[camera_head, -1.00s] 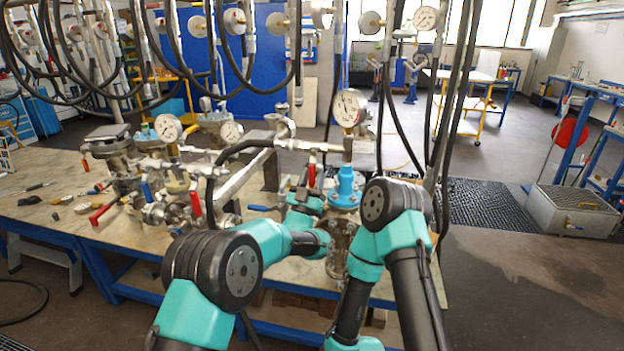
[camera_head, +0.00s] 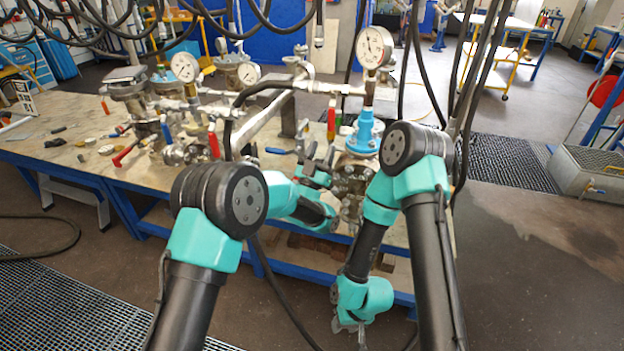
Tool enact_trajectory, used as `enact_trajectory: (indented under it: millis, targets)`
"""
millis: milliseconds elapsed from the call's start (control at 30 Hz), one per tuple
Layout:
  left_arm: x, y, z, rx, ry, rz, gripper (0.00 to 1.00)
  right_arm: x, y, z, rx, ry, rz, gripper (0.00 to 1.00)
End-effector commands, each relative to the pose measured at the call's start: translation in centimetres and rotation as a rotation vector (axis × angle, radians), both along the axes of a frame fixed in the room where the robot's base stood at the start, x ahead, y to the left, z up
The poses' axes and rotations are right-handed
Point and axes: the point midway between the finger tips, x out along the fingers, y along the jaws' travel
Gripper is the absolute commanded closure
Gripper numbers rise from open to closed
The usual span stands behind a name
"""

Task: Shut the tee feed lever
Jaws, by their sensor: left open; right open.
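The flanged vessel piping has several levers, and I cannot tell for sure which is the tee feed lever. An upright red lever (camera_head: 331,119) is on the pipe left of the blue-topped vessel (camera_head: 364,135). A blue lever (camera_head: 276,151) lies nearly flat in front of the sloping pipe. More red levers (camera_head: 213,142) are further left. My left gripper (camera_head: 309,150) is open beside the vessel, just right of the blue lever; its fingertips are small and partly hidden, and contact is unclear. My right gripper (camera_head: 350,329) is open, low in front of the bench, away from the levers.
A pressure gauge (camera_head: 374,47) rises above the blue-topped vessel. Black hoses hang across the back and right. The bench (camera_head: 50,157) is mostly clear at its left, with small loose parts. A metal trough (camera_head: 590,172) stands on the floor at right.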

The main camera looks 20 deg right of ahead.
Motion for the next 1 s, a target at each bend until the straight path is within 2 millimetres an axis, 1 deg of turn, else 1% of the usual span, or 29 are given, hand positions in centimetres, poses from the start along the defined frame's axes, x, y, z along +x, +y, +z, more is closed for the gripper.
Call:
enact_trajectory:
  millis: [33, 200, 433, 600, 1000]
  targets:
    - [-0.5, 0.5, -0.8, 0.002, 0.003, -0.001, 0.53, 0.0, 0.0, 0.0, 0.000, 0.000, 0.000, 0.57]
    - [-2.1, 2.1, -3.2, 0.002, 0.003, -0.001, 0.53, 0.0, 0.0, 0.0, 0.000, 0.000, 0.000, 0.57]
    - [-3.9, 3.9, -5.6, 0.000, 0.002, -0.001, 0.53, 0.0, 0.0, 0.0, 0.000, 0.000, 0.000, 0.57]
    - [-4.4, 4.4, -6.2, 0.000, 0.001, -0.001, 0.53, 0.0, 0.0, 0.0, 0.000, 0.000, 0.000, 0.57]
    - [-4.4, 4.4, -6.2, -0.001, 0.000, -0.001, 0.53, 0.0, 0.0, 0.0, 0.000, 0.000, 0.000, 0.57]
